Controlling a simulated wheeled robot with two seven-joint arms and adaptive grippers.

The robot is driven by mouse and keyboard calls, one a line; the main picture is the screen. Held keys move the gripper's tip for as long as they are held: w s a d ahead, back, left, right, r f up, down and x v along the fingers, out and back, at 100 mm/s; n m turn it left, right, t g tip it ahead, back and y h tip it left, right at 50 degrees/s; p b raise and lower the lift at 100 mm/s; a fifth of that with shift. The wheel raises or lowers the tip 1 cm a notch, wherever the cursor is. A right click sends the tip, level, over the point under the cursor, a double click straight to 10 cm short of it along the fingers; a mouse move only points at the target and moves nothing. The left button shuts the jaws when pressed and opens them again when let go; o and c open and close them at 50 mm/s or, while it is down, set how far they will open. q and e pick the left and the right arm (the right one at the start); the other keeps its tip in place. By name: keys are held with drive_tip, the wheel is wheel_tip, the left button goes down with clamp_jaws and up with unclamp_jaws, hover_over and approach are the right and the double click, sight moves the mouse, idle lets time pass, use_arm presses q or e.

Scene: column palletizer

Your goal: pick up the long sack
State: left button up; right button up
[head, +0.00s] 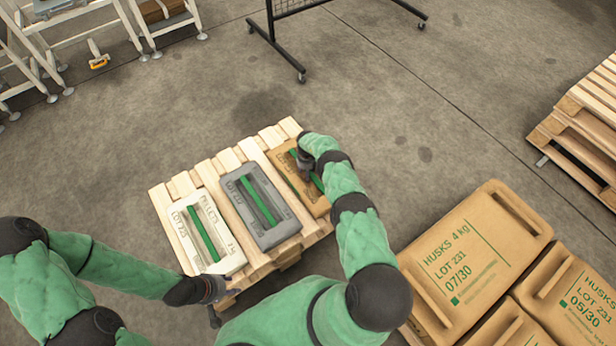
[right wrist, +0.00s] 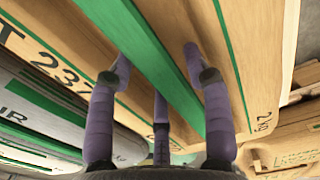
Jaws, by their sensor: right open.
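Three long sacks lie side by side on a wooden pallet (head: 180,187): a white one (head: 222,238) marked PELLETS, a grey one (head: 272,232) and a brown one (head: 318,207). Each has a raised green strip along its top. Which is called the long sack cannot be told. My right gripper (head: 305,168) is over the brown sack, partly covering it. In the right wrist view its purple fingers (right wrist: 158,78) are open around the green strip (right wrist: 150,62), against or very near the brown surface. My left gripper (head: 214,298) is beside the white sack's near end; its fingers are unclear.
Large brown HUSKS sacks (head: 480,252) fill the lower right, close to my right arm. An empty pallet stack (head: 585,125) stands at the right edge. A black wheeled frame (head: 285,50) and white steps (head: 75,30) stand at the back. The floor between is clear.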

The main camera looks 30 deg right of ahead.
clamp_jaws()
drive_tip(key=shift+w+d+r, duration=0.15)
drive_tip(key=shift+w+r, duration=0.05)
drive_tip(key=shift+w, duration=0.05)
drive_tip(key=shift+r, duration=0.1)
